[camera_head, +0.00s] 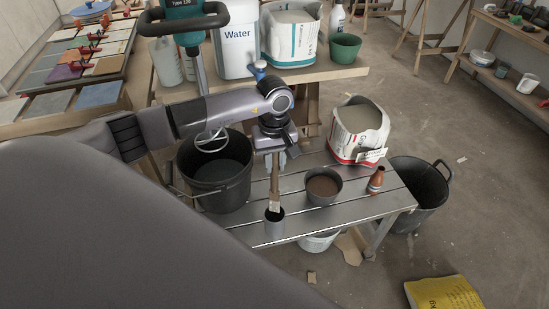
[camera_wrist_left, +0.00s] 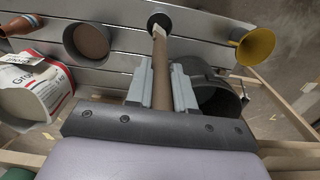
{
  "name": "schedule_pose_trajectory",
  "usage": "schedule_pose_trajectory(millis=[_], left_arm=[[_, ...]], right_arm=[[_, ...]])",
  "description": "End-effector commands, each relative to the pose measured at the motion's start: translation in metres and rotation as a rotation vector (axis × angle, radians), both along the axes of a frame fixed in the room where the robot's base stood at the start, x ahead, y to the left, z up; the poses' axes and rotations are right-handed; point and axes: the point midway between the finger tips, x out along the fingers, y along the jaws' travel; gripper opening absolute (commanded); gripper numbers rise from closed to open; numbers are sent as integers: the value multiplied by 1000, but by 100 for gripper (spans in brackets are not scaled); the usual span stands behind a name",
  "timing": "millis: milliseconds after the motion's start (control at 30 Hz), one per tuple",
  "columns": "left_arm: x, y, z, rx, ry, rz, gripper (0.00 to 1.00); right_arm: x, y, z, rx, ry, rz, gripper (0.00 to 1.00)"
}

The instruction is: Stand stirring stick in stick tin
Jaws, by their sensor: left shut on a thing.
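My left gripper (camera_head: 276,158) is shut on the upright wooden stirring stick (camera_head: 274,186), which hangs down from the fingers. The stick tin (camera_head: 274,232) is a small grey cylinder standing on the slatted metal bench. The stick's pale lower end lines up with the tin's dark mouth; I cannot tell whether it is inside or just above. In the left wrist view the stick (camera_wrist_left: 160,72) runs between the fingers (camera_wrist_left: 160,90) toward the tin (camera_wrist_left: 160,18). My right gripper is not in view.
On the bench (camera_head: 325,215) are a black bucket (camera_head: 215,180) to the left, a brown-filled bowl (camera_head: 323,186), an orange-brown bottle (camera_head: 376,180) and an open bag (camera_head: 358,130). A yellow-lined cup (camera_wrist_left: 254,46) shows in the wrist view. A black tub (camera_head: 418,195) stands right of the bench.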

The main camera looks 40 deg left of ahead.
Motion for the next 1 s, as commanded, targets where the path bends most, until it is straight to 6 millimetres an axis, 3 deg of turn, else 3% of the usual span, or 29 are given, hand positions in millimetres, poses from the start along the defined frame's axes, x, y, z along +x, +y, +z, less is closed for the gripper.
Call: schedule_pose_trajectory(millis=[733, 1000], left_arm=[[0, 0, -64, 1, -1, 0, 0], [0, 0, -76, 0, -1, 0, 0]], right_arm=[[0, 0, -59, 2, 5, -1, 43], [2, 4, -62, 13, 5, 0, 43]])
